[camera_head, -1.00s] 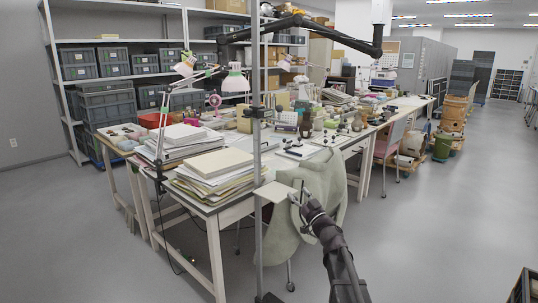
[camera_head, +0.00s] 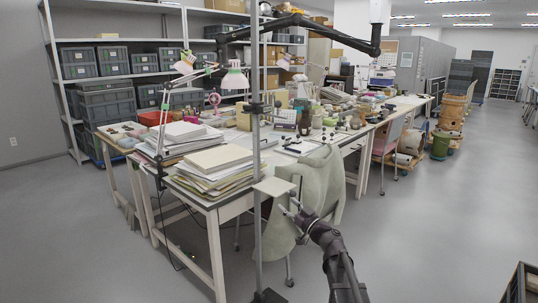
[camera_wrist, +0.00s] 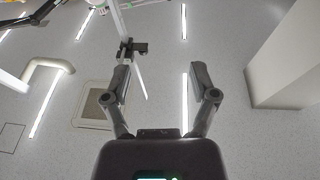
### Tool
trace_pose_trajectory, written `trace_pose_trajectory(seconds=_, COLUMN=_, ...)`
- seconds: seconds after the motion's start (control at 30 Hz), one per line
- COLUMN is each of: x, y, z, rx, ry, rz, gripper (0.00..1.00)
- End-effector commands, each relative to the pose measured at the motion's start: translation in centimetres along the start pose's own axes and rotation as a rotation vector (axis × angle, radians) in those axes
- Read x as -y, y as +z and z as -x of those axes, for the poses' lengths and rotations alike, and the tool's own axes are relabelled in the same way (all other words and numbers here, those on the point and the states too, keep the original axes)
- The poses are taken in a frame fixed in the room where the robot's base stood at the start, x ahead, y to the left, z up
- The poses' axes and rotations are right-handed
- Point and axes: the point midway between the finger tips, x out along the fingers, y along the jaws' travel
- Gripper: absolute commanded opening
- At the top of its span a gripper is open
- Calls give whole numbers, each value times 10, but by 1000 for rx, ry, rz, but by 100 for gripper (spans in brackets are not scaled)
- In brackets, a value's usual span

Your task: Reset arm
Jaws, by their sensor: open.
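My gripper (camera_head: 292,206) is in the lower middle of the head view, at the end of my dark arm. It is in front of a chair draped with a pale green cloth (camera_head: 318,185). In the wrist view my gripper (camera_wrist: 165,85) points up towards the ceiling, with its two fingers spread wide apart and nothing between them. Whether it touches the cloth cannot be told from the head view.
A long table (camera_head: 205,203) bears paper stacks (camera_head: 215,160), lamps and many small objects. A grey pole (camera_head: 257,200) with a small pale plate (camera_head: 274,186) stands close by my gripper. Shelves (camera_head: 110,42) with grey crates line the back.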

Motion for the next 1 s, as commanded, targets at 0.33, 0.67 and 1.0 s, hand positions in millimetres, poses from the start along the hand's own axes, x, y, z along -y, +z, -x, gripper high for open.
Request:
trace_pose_trajectory(seconds=0.33, x=62, y=66, z=37, rx=288, ry=-180, rz=-115, gripper=76)
trace_pose_trajectory(seconds=0.67, x=105, y=139, z=98, rx=688, ry=-229, rz=-260, gripper=76)
trace_pose_trajectory(seconds=1.0, x=125, y=203, z=185, rx=1141, ry=-78, rz=-402, gripper=76)
